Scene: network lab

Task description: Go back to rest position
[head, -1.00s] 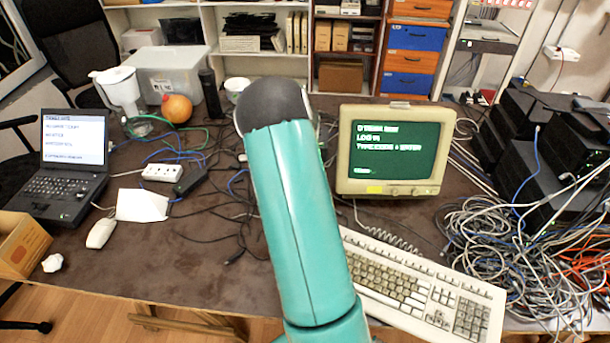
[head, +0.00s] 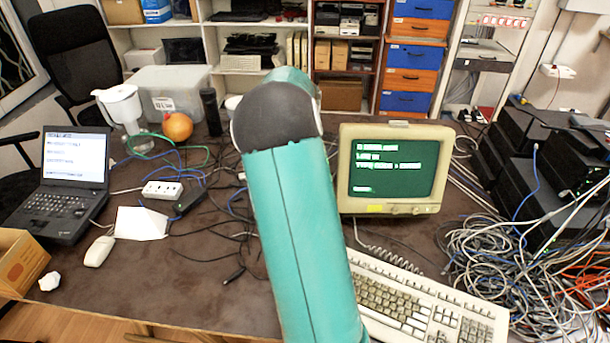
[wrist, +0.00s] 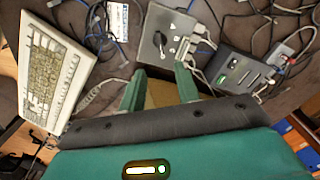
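My teal arm (head: 300,235) rises through the middle of the head view, with a dark rounded joint (head: 275,115) at its top. My gripper is hidden behind it there. In the wrist view my gripper (wrist: 159,72) shows two green fingers set apart, pointing down towards the desk. A tan surface (wrist: 160,93) shows between them; I cannot tell what it is. I see nothing clearly held. A grey box with a black knob (wrist: 158,48) lies beyond the fingertips.
A beige monitor (head: 391,167) and keyboard (head: 415,303) stand right of my arm. Tangled cables (head: 500,250) and black equipment (head: 530,185) crowd the far right.

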